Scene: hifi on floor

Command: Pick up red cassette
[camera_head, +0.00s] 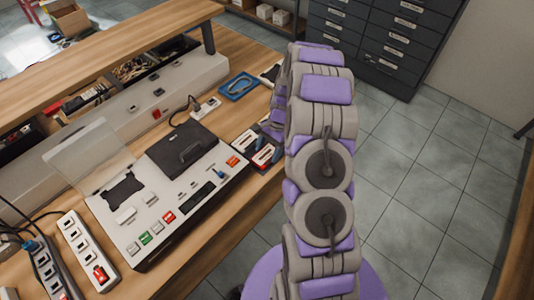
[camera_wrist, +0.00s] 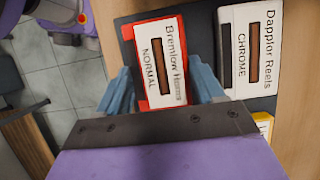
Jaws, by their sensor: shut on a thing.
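The red cassette (camera_wrist: 162,58) has a white label reading "NORMAL" and lies between the two blue fingers of my gripper (camera_wrist: 162,84) in the wrist view. The fingers are closed on its sides. A white cassette (camera_wrist: 252,45) marked "CHROME" lies just to its right on a dark tray (camera_wrist: 208,22). In the head view, the red cassette (camera_head: 263,154) shows at the table's right edge beside my arm, and the gripper is mostly hidden behind the arm. I cannot tell whether the cassette is clear of the tray.
A cassette deck (camera_head: 165,180) with an open clear lid stands left of the tray. Power strips (camera_head: 85,250) lie at the table's near left. A blue object (camera_head: 238,86) lies behind the tray. Part of a yellow thing (camera_wrist: 263,122) shows in the wrist view. Open floor lies to the right.

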